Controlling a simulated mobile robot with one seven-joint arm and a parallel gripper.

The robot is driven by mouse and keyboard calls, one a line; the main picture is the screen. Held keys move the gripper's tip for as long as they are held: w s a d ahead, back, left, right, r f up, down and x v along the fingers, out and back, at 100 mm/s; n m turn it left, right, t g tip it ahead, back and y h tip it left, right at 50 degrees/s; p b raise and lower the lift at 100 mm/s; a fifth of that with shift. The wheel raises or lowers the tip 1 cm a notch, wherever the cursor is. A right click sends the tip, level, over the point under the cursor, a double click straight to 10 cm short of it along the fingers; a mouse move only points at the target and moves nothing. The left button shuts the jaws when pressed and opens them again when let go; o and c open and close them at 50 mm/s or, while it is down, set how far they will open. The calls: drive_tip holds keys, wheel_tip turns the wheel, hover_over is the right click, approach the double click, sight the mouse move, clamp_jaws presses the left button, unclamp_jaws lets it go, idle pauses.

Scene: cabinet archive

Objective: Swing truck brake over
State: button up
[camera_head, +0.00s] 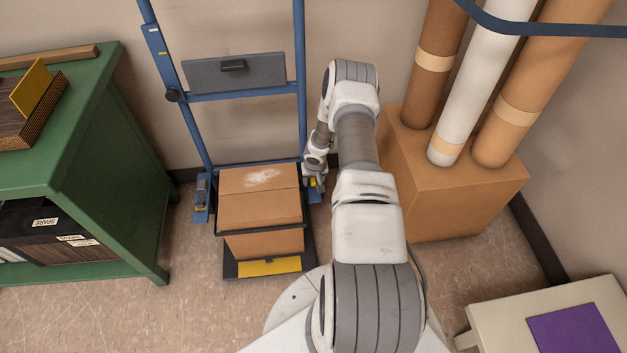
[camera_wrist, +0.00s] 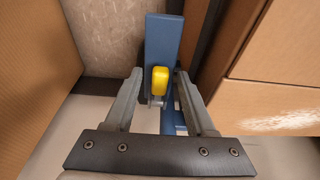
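The blue hand truck (camera_head: 301,60) stands upright against the wall with a cardboard box on its footplate. Its brake has a yellow tip (camera_wrist: 159,80) on a small grey lever in front of a blue upright plate (camera_wrist: 163,40). In the head view the yellow tip shows small at the truck's lower right side, partly hidden by my gripper (camera_head: 316,182). In the wrist view my gripper (camera_wrist: 158,75) is open, with one finger on each side of the yellow tip and a visible gap on both sides. A similar fitting (camera_head: 202,195) sits at the truck's lower left.
The truck's cardboard box (camera_head: 262,205) is left of my gripper. A carton (camera_head: 450,205) holding several tall tubes (camera_head: 480,75) stands close on the right. A green cabinet (camera_head: 125,150) is at left, and a beige unit with a purple top panel (camera_head: 575,335) at lower right.

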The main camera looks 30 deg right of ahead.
drive_tip(key=shift+r, duration=0.15)
drive_tip(key=shift+r+p, duration=2)
drive_tip(key=shift+r, duration=1.4)
drive_tip(key=shift+r, duration=0.15)
drive_tip(key=p+v, duration=0.5)
drive_tip(key=v, duration=1.2)
